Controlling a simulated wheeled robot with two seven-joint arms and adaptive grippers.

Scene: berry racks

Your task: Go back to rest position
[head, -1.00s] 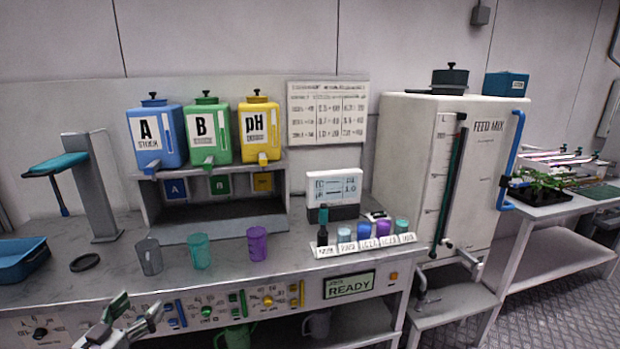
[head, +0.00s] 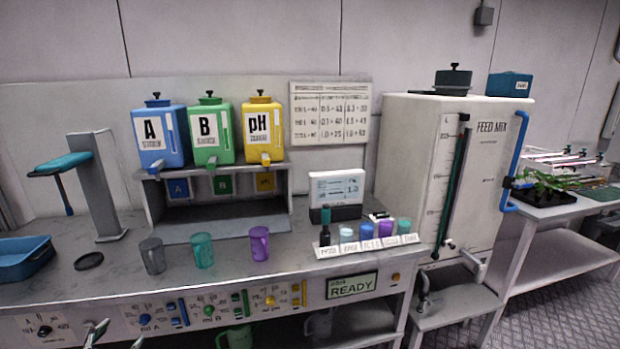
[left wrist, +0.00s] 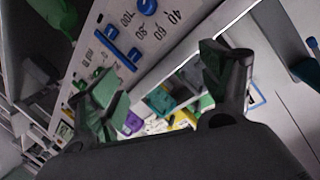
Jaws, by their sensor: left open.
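My left gripper (head: 117,337) shows only its fingertips at the bottom edge of the head view, in front of the bench's control panel. In the left wrist view its two green-padded fingers (left wrist: 165,95) stand wide apart with nothing between them. The panel with its blue knobs lies close beyond the fingers. My right gripper is in neither view.
The bench (head: 120,290) carries a grey cup (head: 152,256), a teal cup (head: 202,250), a purple cup (head: 259,243) and a blue tray (head: 22,260). Blue, green and yellow tanks stand on a shelf behind. The white feed tank (head: 410,150) stands to the right.

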